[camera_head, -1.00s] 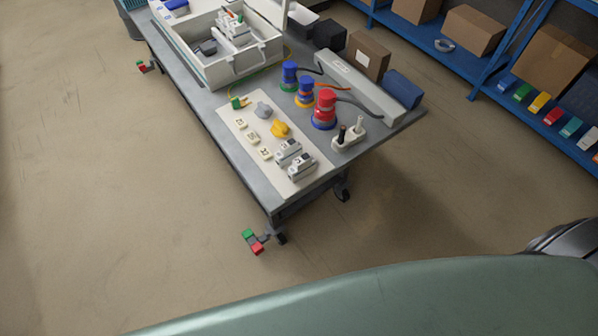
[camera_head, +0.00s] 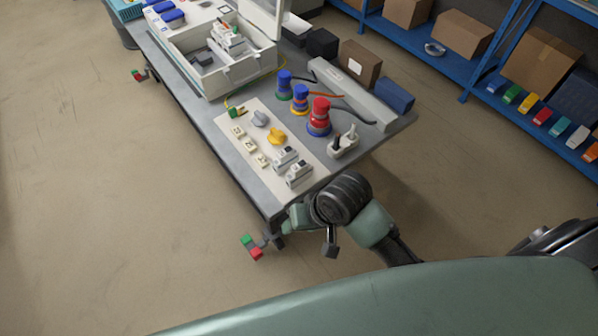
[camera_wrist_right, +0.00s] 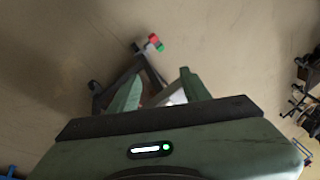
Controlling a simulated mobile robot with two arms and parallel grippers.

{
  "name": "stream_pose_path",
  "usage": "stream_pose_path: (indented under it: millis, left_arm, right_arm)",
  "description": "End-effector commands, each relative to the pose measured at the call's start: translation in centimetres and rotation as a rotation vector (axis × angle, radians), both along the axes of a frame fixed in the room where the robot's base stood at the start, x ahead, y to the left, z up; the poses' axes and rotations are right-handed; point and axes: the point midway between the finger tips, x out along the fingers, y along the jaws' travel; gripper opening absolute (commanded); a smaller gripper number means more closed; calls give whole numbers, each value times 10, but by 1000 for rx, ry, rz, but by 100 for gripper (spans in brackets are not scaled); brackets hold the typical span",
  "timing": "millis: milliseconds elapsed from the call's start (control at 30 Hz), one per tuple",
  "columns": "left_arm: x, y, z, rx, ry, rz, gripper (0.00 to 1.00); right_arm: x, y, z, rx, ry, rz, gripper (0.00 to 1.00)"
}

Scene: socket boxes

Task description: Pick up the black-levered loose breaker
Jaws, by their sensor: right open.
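Two loose grey-white breakers with dark parts, one (camera_head: 285,158) behind the other (camera_head: 299,174), lie at the near end of the pale mat (camera_head: 232,142) in the head view. Their lever colours are too small to tell apart. My right gripper (camera_head: 291,217) is beside the table's near end, lower in the picture than the breakers and apart from them. In the right wrist view my right gripper (camera_wrist_right: 158,82) is open and points toward the floor and table leg, with no breaker clearly seen between its fingers. My left gripper is not in view.
The mat also holds grey and yellow knobs (camera_head: 276,136) and several small sockets. Red and blue plugs (camera_head: 319,116) and a white holder (camera_head: 343,146) stand to the right. An open white box (camera_head: 225,75) is behind. Red and green blocks (camera_head: 251,247) are at the table's foot.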

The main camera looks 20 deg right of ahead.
Motion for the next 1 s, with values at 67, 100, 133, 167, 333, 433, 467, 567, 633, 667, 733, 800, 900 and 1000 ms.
stream_pose_path:
  millis: [67,100,133,167,333,433,467,567,633,667,733,800,900,1000]
  left_arm:
    - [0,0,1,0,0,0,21]
    - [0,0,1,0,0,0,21]
    - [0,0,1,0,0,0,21]
    - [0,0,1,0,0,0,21]
    - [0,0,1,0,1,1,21]
    - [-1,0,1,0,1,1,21]
    - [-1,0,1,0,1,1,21]
    - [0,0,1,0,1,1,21]
    - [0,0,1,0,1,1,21]
    - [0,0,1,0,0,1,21]
    - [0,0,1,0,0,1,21]
    - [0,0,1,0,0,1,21]
    - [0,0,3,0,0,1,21]
    - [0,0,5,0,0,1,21]
  right_arm:
    - [14,11,10,24,29,-42,47]
    - [21,16,13,36,50,-69,47]
    - [26,19,15,42,67,-93,47]
    - [31,22,17,46,88,-120,47]
    - [70,22,28,26,222,-357,47]
    - [97,6,36,-18,289,-562,47]
    - [105,0,40,-29,305,-625,47]
    - [127,-20,52,-63,338,-816,47]
    - [137,-31,59,-78,351,-922,47]
    - [141,-35,62,-82,353,-959,47]
    - [147,-43,67,-89,359,-1028,47]
    - [151,-47,70,-94,364,-1071,47]
    - [152,-49,64,-96,367,-1093,47]
    - [151,-49,53,-96,369,-1091,47]
